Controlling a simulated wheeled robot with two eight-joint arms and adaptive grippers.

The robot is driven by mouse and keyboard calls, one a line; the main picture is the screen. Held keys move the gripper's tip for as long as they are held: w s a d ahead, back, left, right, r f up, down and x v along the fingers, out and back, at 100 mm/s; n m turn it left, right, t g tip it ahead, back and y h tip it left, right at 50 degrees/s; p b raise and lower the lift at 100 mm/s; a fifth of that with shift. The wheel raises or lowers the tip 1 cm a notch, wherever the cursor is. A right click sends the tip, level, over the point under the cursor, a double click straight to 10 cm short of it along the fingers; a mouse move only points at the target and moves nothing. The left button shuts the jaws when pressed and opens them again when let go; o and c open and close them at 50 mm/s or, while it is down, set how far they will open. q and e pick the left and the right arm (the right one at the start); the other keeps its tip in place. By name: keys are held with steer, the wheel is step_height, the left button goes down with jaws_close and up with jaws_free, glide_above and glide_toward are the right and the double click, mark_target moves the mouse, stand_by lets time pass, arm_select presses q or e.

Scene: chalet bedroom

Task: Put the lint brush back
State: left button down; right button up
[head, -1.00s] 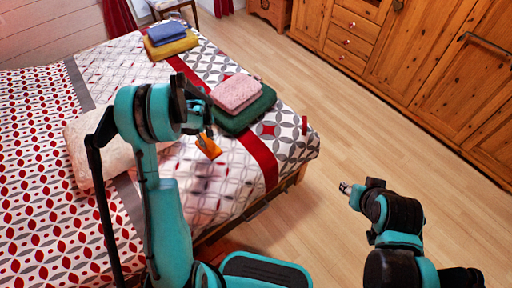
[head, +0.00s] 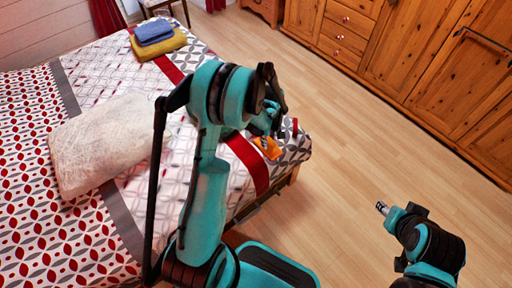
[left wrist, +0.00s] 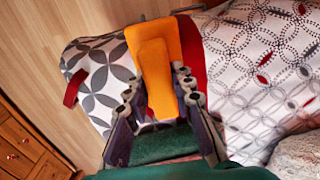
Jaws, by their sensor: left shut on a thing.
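The lint brush appears to be the orange, flat, paddle-like thing (head: 268,148) in my left gripper (head: 264,128). In the left wrist view the orange brush (left wrist: 157,75) stands out between the two dark fingers, which are closed on it. Whether the brush touches anything below cannot be told. My right gripper (head: 382,208) is at the lower right over bare floor; its fingers are too small to judge.
The bed (head: 85,215) carries a white pillow (head: 100,142) and a blue towel (head: 153,32) on a yellow one (head: 158,45). A small red piece (left wrist: 75,87) is at the bed's edge. Wooden cupboards (head: 425,60) line the right; the floor (head: 350,130) between is clear.

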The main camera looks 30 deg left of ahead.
arm_select(q)
steer(key=a+f+b, duration=0.1)
steer(key=a+f, duration=0.1)
steer(key=f, duration=0.1)
steer(key=a+f+b, duration=0.2)
steer(key=a+f, duration=0.1)
steer(key=a+f+b, duration=0.1)
steer(key=a+f, duration=0.2)
steer(key=shift+w+b, duration=0.25)
steer(key=shift+b, duration=0.1)
steer(key=shift+r, duration=0.1)
steer(key=shift+f, duration=0.2)
steer(key=c, duration=1.3)
jaws_free()
steer(key=shift+r, duration=0.15)
